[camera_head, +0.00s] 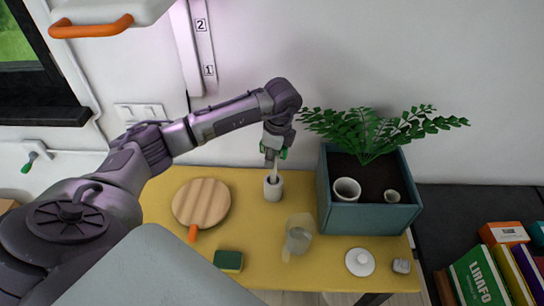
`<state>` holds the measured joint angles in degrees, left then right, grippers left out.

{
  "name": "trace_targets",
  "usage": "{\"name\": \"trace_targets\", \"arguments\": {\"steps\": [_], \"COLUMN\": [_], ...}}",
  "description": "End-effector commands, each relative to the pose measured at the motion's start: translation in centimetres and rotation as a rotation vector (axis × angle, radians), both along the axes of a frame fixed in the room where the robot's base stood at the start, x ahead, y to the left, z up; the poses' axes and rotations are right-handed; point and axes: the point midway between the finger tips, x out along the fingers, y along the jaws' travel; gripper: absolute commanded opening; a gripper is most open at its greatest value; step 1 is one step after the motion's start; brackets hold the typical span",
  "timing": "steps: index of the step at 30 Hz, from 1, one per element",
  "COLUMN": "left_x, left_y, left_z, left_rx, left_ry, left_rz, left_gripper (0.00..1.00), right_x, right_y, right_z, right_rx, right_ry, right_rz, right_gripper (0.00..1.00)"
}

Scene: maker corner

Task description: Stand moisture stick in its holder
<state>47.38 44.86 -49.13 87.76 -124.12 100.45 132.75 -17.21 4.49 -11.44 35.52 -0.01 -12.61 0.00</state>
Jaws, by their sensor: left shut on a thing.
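My left gripper (275,156) points down above the yellow table and is shut on the moisture stick (275,171), a thin pale stick. Green shows at the fingers. The stick stands nearly upright, directly over a small white cylindrical holder (273,190). Its lower end meets the dark mouth of the holder and appears to be inside. How deep it reaches is hidden. The holder stands upright on the table. My right gripper is not in view.
The yellow table (262,228) bears a round wooden board (201,203), a green-yellow sponge (228,261), a clear glass (298,238), a white lid (360,262) and a small grey object (401,266). A teal planter (370,218) with a fern (370,135) stands close right of the holder.

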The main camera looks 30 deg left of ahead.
Motion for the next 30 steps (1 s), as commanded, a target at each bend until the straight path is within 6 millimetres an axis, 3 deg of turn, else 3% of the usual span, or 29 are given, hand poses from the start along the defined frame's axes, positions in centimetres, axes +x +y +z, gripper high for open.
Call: {"name": "trace_targets", "arguments": {"steps": [30], "left_x": [0.0], "left_y": [0.0], "left_z": [-2.4], "left_rx": [0.0], "left_ry": [0.0], "left_rz": [0.0], "left_gripper": [0.0], "right_x": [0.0], "right_y": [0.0], "right_z": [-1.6], "right_rx": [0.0], "right_ry": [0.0], "right_rz": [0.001], "right_gripper": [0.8]}}
